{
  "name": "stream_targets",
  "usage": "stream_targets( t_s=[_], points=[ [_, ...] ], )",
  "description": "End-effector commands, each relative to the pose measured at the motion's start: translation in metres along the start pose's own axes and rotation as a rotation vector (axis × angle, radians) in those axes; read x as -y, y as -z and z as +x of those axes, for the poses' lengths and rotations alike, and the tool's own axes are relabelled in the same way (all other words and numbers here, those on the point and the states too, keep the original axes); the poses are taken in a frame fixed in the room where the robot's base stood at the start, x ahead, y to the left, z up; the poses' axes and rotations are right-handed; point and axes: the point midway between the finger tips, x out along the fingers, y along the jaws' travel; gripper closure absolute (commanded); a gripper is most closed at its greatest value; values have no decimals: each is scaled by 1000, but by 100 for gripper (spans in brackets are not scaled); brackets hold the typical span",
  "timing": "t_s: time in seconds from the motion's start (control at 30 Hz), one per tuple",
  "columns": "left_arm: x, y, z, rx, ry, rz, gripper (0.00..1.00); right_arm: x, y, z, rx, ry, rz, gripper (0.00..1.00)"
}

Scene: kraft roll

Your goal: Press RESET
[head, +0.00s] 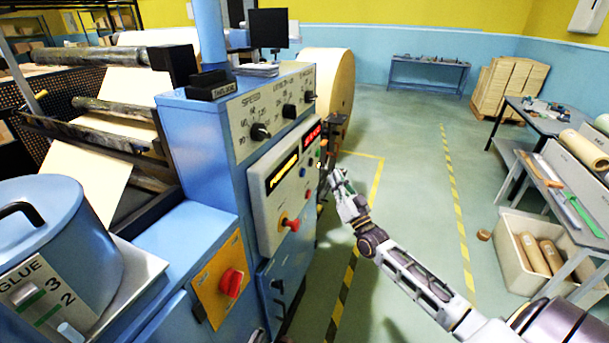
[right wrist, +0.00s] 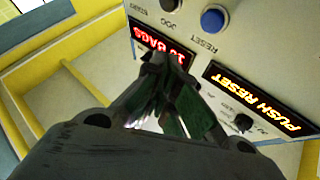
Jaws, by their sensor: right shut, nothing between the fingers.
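The blue RESET button (right wrist: 213,20) shows clearly in the right wrist view, with its label beside it on the pale control panel (right wrist: 258,50). My right gripper (head: 338,182) is shut and empty, just right of the panel in the head view. In the right wrist view its fingers (right wrist: 160,75) overlap the red display, apart from the RESET button in the picture. Whether they touch the panel cannot be told. My left gripper is not in view.
An amber display (right wrist: 258,98) reads PUSH RESET; a red display (right wrist: 165,48) reads BAGS, partly covered. A red knob (head: 291,224) sticks out of the panel. A large paper roll (head: 335,75) stands behind the machine.

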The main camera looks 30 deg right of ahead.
Motion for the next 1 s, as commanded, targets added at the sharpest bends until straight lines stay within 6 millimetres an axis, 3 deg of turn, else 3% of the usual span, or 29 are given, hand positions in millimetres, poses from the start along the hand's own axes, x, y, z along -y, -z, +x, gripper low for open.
stream_targets(
  t_s=[0.6, 1.0],
  points=[
    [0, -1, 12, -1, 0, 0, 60, 27, -28, 38, -1, 0, 1, 100],
    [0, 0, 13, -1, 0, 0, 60, 35, -34, 47, -1, 1, -1, 100]
  ],
)
